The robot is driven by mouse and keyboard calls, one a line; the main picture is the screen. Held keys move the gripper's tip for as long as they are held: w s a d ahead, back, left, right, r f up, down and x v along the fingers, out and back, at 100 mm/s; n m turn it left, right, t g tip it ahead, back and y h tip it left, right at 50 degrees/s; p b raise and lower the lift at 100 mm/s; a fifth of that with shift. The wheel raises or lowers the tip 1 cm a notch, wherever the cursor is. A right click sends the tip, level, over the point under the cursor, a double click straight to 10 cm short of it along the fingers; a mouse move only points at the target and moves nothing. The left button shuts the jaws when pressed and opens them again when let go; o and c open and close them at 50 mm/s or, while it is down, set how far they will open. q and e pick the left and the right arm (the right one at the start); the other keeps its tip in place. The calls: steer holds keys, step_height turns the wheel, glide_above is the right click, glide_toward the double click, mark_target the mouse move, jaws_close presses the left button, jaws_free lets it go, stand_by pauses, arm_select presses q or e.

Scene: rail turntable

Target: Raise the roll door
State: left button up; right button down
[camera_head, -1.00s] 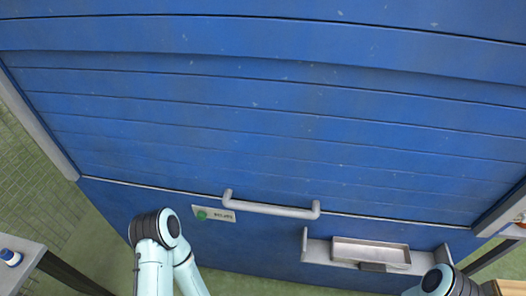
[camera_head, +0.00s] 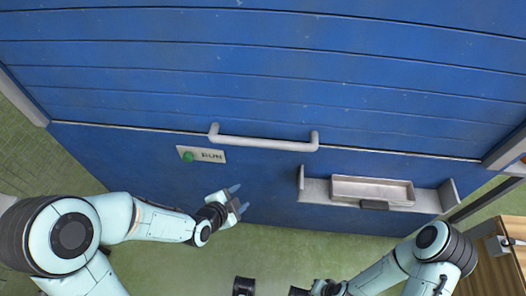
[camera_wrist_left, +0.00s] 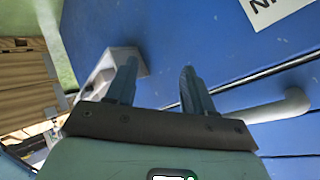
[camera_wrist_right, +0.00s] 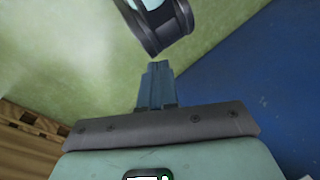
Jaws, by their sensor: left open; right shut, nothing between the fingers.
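The blue roll door (camera_head: 270,85) fills most of the head view, with slats above a flat lower panel. A grey bar handle (camera_head: 262,142) runs across it; part of it shows in the left wrist view (camera_wrist_left: 275,108). My left gripper (camera_head: 239,198) is open and empty, below the handle in the picture and apart from it. In the left wrist view its two fingers (camera_wrist_left: 156,85) stand apart. My right gripper is largely cut off at the bottom of the head view. In the right wrist view its fingers (camera_wrist_right: 155,85) are shut and empty.
A plate reading RUN (camera_head: 210,155) with a green button (camera_head: 188,157) is left of the handle. A grey ledge (camera_head: 317,187) with a shallow tray (camera_head: 373,190) juts out at the right. A wooden crate (camera_head: 498,262) stands at lower right. Green floor lies below.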

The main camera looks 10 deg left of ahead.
mark_target(260, 145)
arm_select(q)
step_height(260, 145, up, 12)
steer(key=w+m+t+h+b, duration=0.2)
steer(key=m+t+b, duration=0.35)
steer(key=m, duration=0.35)
steer(key=x, duration=1.3)
steer(key=shift+s+d+r+b, duration=0.1)
steer(key=shift+d+b, duration=0.25)
steer(key=shift+b, duration=0.05)
arm_select(e)
steer(key=w+d+f+t+h, duration=0.1)
steer(key=w+d+f, duration=0.1)
steer(key=w+f, duration=0.3)
step_height(260, 145, down, 3)
steer(key=shift+w+d+t, duration=0.3)
steer(key=shift+w+t, duration=0.05)
steer(key=shift+t, duration=0.05)
arm_select(q)
jaws_close()
steer(key=shift+r, duration=0.1)
arm_select(e)
steer(key=shift+r, duration=0.1)
